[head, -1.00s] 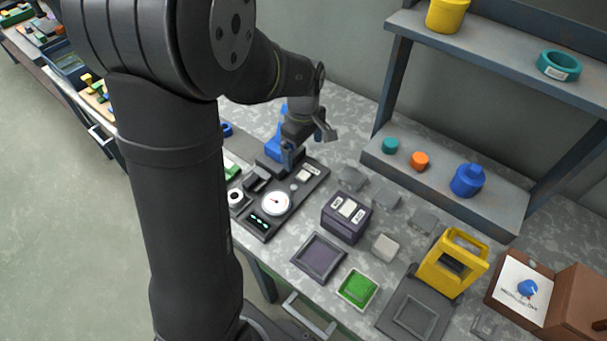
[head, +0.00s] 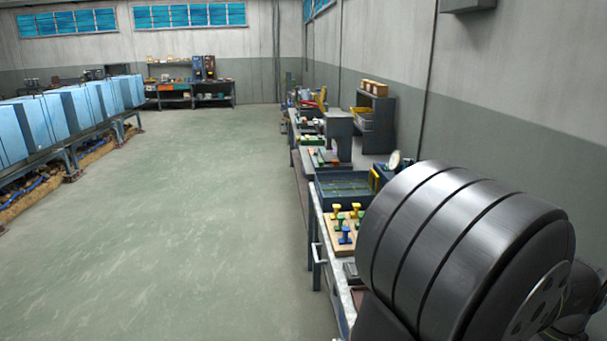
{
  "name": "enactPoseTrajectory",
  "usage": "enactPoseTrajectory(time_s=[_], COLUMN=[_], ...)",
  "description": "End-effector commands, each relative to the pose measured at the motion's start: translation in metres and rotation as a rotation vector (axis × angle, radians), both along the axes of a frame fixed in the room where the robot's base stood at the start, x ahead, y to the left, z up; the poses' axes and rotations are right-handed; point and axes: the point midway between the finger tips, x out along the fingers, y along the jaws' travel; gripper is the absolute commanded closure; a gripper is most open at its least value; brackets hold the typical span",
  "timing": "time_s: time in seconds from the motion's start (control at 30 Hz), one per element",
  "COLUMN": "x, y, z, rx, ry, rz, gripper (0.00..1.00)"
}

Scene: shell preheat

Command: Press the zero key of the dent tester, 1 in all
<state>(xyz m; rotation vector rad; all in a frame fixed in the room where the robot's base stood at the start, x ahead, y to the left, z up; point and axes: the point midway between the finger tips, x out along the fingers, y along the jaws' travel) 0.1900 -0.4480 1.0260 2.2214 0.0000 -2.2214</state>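The dent tester and its zero key are not in the head view now. My gripper is not in view either. Only the large dark joint of my own arm shows at the lower right, and it hides part of the bench behind it.
A long workbench runs along the right wall, with a wooden board of coloured pegs (head: 345,226), a dark blue tray (head: 343,188) and a grey machine (head: 338,135) on it. Blue cabinets (head: 62,112) stand at the left. The green floor (head: 205,215) between is clear.

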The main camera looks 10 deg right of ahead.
Motion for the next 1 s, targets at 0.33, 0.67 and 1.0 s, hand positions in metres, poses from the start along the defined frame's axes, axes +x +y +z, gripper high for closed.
enactPoseTrajectory(time_s=[0.33,0.67,1.0], x=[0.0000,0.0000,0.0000], y=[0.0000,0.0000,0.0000], z=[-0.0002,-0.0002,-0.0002], rx=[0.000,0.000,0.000], ry=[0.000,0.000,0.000], rz=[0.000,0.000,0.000], gripper=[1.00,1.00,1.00])
